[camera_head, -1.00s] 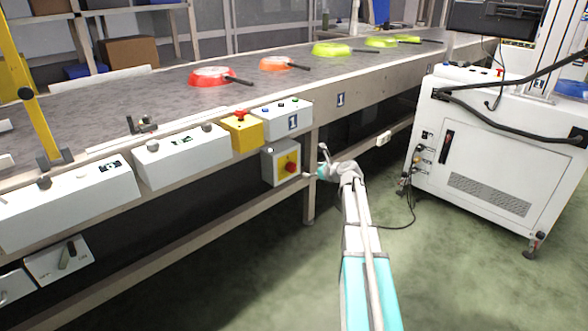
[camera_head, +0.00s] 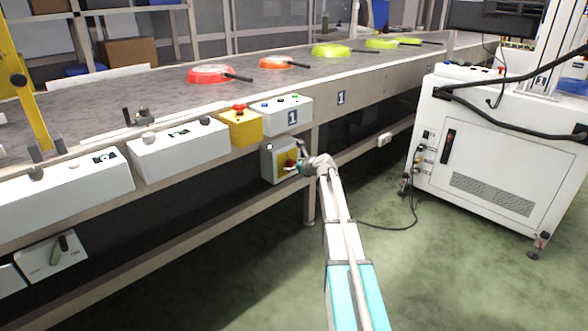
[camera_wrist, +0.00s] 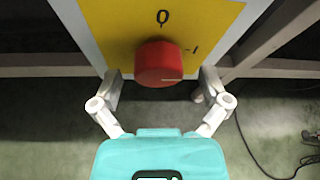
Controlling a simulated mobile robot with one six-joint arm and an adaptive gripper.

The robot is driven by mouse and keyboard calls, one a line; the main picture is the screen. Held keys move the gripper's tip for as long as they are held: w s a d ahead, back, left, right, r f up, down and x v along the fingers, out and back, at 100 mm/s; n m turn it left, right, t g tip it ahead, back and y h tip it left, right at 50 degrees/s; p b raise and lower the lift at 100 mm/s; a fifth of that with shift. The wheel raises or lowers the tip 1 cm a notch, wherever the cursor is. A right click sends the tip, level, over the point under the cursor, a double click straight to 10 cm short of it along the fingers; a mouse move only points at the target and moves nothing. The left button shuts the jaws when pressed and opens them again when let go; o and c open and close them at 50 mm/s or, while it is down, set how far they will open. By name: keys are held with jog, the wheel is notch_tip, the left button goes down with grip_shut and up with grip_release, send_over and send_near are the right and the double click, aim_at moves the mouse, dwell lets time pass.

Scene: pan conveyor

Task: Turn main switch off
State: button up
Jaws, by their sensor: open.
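The main switch is a red knob (camera_wrist: 160,63) on a yellow plate (camera_wrist: 112,22) marked 0 at the top and I at the right. A white line on the knob points right, toward the I side. In the head view the grey switch box (camera_head: 270,165) hangs below the conveyor edge, and its knob is partly hidden by my gripper. My gripper (camera_wrist: 158,90) is open, its fingers apart on either side of the knob's lower part, with visible gaps. I cannot tell how far the fingertips are from the plate.
A yellow box with a red button (camera_head: 240,126) and a white button box (camera_head: 282,114) sit just above. A conveyor leg (camera_head: 310,190) stands beside the switch. Red, orange and yellow-green pans (camera_head: 210,74) lie on the belt.

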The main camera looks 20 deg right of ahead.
jog(key=shift+w+a+f, duration=0.2)
jog(key=shift+w+f, duration=0.05)
jog(key=shift+w, duration=0.4)
